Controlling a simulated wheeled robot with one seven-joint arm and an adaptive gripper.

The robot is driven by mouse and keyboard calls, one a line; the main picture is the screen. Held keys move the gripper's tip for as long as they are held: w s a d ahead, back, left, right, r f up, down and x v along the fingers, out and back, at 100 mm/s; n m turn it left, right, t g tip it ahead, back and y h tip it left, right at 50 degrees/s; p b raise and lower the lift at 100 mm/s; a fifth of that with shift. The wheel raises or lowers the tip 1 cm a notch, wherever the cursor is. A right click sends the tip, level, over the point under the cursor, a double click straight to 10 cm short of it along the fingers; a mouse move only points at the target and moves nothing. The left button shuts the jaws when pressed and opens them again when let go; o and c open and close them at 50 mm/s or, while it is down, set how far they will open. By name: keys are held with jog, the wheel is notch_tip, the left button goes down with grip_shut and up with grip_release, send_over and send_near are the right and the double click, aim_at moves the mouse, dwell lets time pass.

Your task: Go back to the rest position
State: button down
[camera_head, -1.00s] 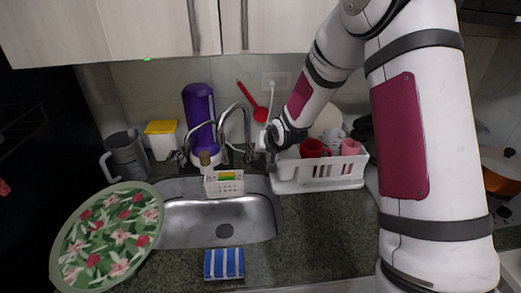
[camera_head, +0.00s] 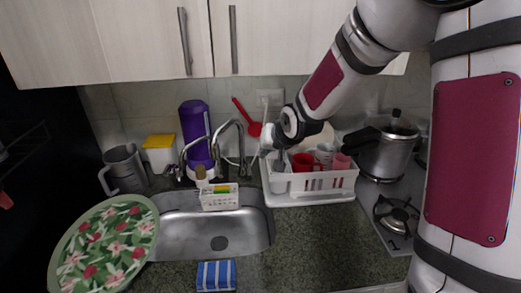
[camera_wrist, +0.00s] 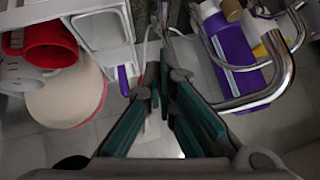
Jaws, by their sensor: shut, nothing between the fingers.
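My gripper (camera_wrist: 165,75) shows in the wrist view with its two dark green-padded fingers shut and nothing held. In the head view my arm comes in from the upper right, and its wrist is in front of the back wall, above the left end of the white dish rack (camera_head: 310,197). The fingers are hard to make out there. In the wrist view the fingers lie between a red mug (camera_wrist: 50,42) on the left and the purple container (camera_wrist: 228,52) and metal tap (camera_wrist: 268,85) on the right. Contact with these cannot be told.
The sink (camera_head: 230,234) has a white caddy (camera_head: 220,203) at its back edge. A blue striped sponge (camera_head: 216,276) lies in front. A grey jug (camera_head: 123,168) and yellow-lidded box (camera_head: 160,153) stand left. A pot (camera_head: 388,150) stands on the stove at right. Cabinets (camera_head: 140,40) hang above.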

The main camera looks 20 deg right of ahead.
jog(key=s+r+n+g+h, duration=0.2)
jog(key=s+r, duration=0.9)
jog(key=s, duration=0.3)
jog(key=s+r, duration=0.2)
jog(key=s, duration=0.8)
jog(key=s+a+r+g+y, duration=0.1)
jog(key=s, duration=0.9)
jog(key=shift+a+r+n, duration=0.15)
jog(key=shift+r+n, duration=0.25)
